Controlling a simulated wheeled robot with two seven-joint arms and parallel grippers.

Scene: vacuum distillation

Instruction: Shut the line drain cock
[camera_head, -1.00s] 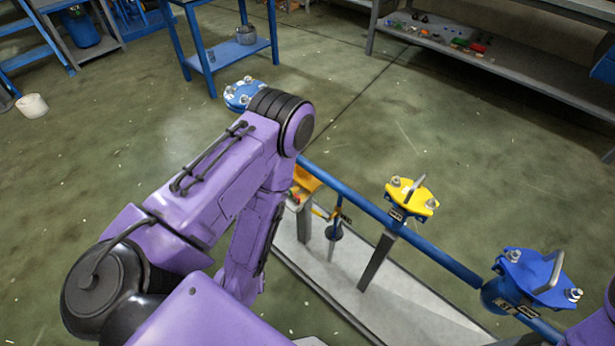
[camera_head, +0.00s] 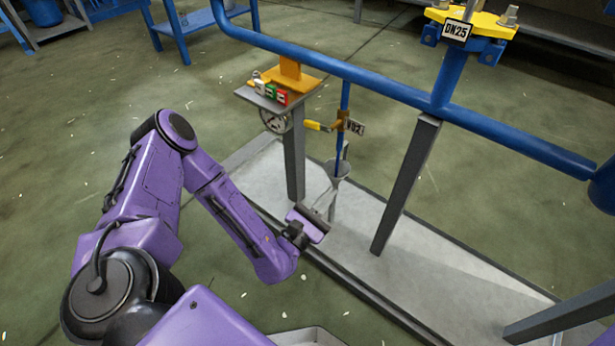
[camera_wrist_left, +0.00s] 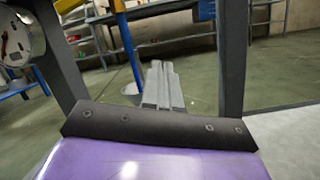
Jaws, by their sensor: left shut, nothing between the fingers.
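The line drain cock (camera_head: 341,122) is a small brass-coloured valve on a thin vertical blue drain pipe (camera_head: 345,96) in the head view. Its yellow lever (camera_head: 313,126) points left, across the pipe's direction. A tag reading V02 (camera_head: 356,128) hangs at its right. My left gripper (camera_head: 326,203) is below and slightly left of the cock, close to the funnel in the picture, apart from the lever. In the left wrist view its fingers (camera_wrist_left: 163,86) are together and empty. My right gripper is out of view.
A grey post (camera_head: 294,160) with a round gauge (camera_head: 276,120) and a small shelf stands left of the cock. Another grey post (camera_head: 405,188) stands right. The blue main pipe (camera_head: 390,85) runs above. The pale base plate (camera_head: 340,245) lies below.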

